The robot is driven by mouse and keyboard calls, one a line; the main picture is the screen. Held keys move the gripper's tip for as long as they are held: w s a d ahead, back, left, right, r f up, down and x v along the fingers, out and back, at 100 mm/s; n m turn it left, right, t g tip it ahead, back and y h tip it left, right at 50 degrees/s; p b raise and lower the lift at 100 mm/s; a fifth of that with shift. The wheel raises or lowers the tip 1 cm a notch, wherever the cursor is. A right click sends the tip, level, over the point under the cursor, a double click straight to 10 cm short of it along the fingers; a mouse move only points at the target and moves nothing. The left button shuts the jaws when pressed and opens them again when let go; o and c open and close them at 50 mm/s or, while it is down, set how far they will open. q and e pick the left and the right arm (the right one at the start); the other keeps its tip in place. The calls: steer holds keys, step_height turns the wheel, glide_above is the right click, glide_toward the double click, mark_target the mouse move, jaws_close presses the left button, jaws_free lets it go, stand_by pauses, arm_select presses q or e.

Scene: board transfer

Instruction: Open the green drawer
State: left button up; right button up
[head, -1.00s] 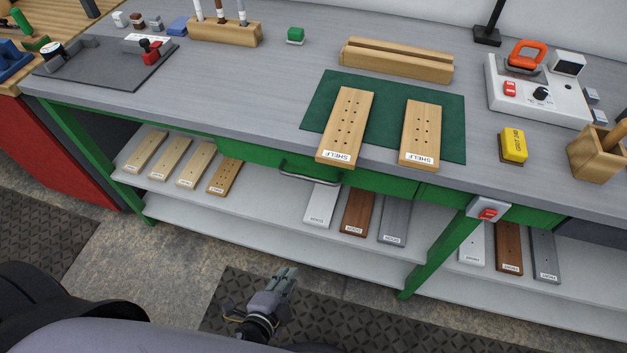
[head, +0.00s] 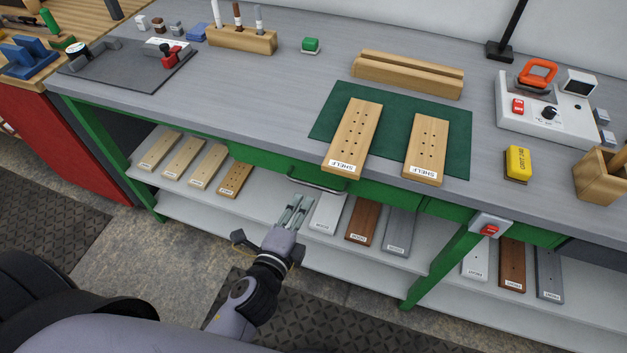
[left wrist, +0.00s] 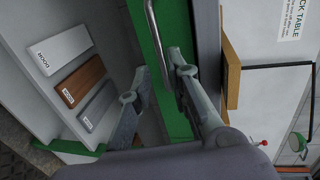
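The green drawer (head: 262,160) is under the front edge of the workbench and looks shut. Its curved metal handle (head: 316,187) sticks out from the front, and it also shows in the left wrist view (left wrist: 154,38). My right gripper is in neither view.
Two wooden boards marked SHELF (head: 352,135) (head: 427,147) lie on a green mat (head: 388,122), one jutting over the bench edge above the handle. Several boards lie on the lower shelf (head: 270,222), close behind my gripper. A red switch (head: 489,230) sits right of the drawer.

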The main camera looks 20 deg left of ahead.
mark_target(313, 184)
arm_select(q)
steer(key=x, duration=0.8)
steer(key=shift+w+p, duration=0.3)
steer(key=shift+p, duration=0.05)
steer(key=shift+c, duration=0.6)
jaws_close()
